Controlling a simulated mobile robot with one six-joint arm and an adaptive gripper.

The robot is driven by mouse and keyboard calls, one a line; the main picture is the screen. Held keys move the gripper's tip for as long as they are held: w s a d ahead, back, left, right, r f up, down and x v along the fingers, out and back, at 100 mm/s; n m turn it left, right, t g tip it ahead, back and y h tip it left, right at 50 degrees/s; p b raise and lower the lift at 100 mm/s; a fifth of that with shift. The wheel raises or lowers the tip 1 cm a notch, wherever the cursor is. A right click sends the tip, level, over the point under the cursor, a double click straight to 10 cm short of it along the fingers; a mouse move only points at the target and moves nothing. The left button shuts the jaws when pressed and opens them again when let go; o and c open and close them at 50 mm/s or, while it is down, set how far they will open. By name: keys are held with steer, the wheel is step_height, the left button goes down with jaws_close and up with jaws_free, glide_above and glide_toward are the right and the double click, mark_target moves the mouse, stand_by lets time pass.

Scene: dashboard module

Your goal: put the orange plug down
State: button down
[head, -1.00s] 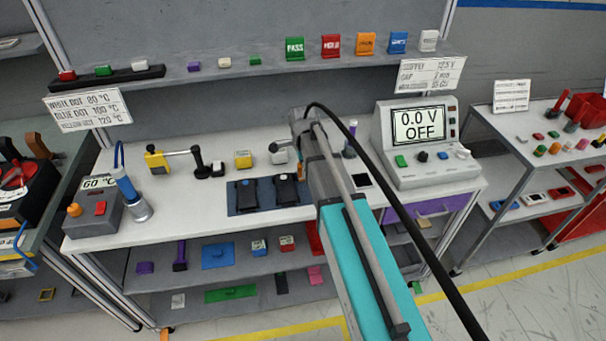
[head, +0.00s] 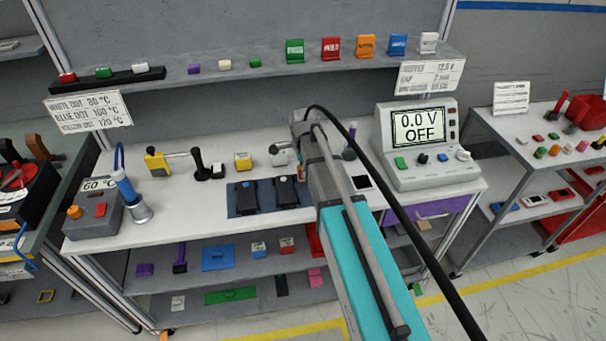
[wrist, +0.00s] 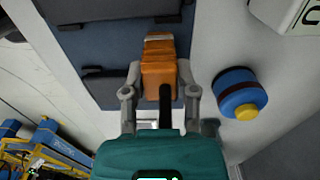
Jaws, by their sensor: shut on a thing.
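The orange plug (wrist: 159,70) is between the fingers of my gripper (wrist: 160,85) in the wrist view. My gripper is shut on it, with the plug's far end pointing away from the palm. It overlaps the edge of the dark blue mat (wrist: 111,72) in that view; I cannot tell whether it touches the surface. In the head view, my arm hides most of the gripper and plug, to the right of the mat (head: 236,207).
Two black modules (head: 249,197) lie on the mat. In the wrist view a blue round thing with a yellow knob (wrist: 239,92) stands close on the right. A power supply reading OFF (head: 420,145) stands on the right of the bench. White bench top (head: 185,222) is free at the front left.

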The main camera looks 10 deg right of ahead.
steer(key=shift+r, duration=0.25)
steer(key=shift+r+p, duration=0.7)
steer(key=shift+p, duration=0.3)
steer(key=s+r+p, duration=1.1)
steer(key=s, duration=0.3)
steer(key=shift+d, duration=0.15)
step_height(320, 180, down, 3)
steer(key=b, duration=0.3)
steer(key=shift+f, duration=0.1)
steer(key=shift+d, duration=0.1)
stand_by(0.4)
